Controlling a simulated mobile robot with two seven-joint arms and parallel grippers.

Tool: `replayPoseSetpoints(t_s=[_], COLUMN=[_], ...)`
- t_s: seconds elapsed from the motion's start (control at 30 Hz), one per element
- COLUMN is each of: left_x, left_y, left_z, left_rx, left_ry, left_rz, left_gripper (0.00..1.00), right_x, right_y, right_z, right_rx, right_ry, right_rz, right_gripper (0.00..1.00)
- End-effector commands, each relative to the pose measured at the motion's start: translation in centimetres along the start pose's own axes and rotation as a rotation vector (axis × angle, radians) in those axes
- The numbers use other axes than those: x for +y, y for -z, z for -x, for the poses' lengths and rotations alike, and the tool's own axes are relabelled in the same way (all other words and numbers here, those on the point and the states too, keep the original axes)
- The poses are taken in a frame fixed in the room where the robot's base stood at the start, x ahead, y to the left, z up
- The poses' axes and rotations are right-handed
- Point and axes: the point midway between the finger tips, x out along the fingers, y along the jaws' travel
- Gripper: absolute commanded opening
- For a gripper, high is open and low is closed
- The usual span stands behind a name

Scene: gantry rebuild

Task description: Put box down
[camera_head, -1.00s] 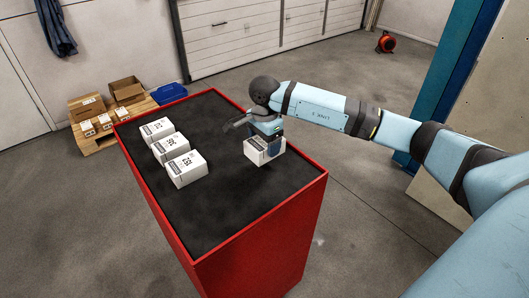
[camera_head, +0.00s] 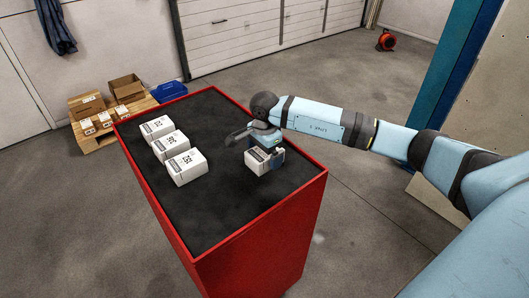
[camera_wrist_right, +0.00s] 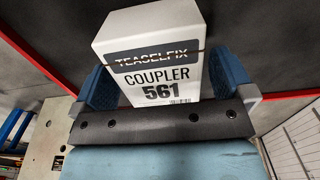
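A white box with a dark label band (camera_head: 258,161) is between the fingers of my right gripper (camera_head: 265,155), at the right part of the black top of the red table (camera_head: 225,212). In the right wrist view the box (camera_wrist_right: 150,50) reads "COUPLER 561" and sits between the blue finger pads of the right gripper (camera_wrist_right: 165,85). The gripper looks shut on it. The box is upright and close to the black top; I cannot tell whether its underside touches. My left gripper is not in view.
Three similar white boxes, at the back (camera_head: 157,127), middle (camera_head: 170,145) and front (camera_head: 186,167), stand in a row on the table's left side. The black top between them and my gripper is clear. A pallet with cartons (camera_head: 105,118) and a blue bin (camera_head: 169,93) stand beyond.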

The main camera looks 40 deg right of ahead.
Motion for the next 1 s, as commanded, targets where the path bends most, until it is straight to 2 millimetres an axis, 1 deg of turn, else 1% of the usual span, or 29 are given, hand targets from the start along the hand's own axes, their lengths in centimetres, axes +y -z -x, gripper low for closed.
replayPoseSetpoints(t_s=[0.17,0.27,0.37,0.6,0.7,0.83,0.9,1.0], left_x=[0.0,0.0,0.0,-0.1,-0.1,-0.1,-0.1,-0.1], left_y=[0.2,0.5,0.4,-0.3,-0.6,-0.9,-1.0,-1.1], left_z=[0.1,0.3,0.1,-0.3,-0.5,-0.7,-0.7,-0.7], left_rx=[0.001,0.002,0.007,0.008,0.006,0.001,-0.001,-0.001], left_ry=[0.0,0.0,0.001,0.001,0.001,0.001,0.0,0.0], left_rz=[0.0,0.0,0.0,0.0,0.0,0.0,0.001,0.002], left_gripper=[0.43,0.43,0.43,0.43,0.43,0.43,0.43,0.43], right_x=[0.0,0.0,-0.1,-0.1,-0.1,-0.1,-0.1,0.0], right_y=[0.0,0.0,0.0,0.0,0.0,0.0,0.0,0.0], right_z=[0.2,0.7,2.1,7.4,9.3,11.2,11.8,12.3], right_rx=[0.0,0.0,-0.001,0.001,0.0,0.0,0.0,-0.001], right_ry=[0.0,0.001,0.003,0.004,0.003,0.002,0.002,0.0], right_rz=[0.0,0.0,0.0,0.0,0.001,0.0,0.0,0.0], right_gripper=[1.0,1.0,1.0,1.0,1.0,1.0,1.0,1.0])
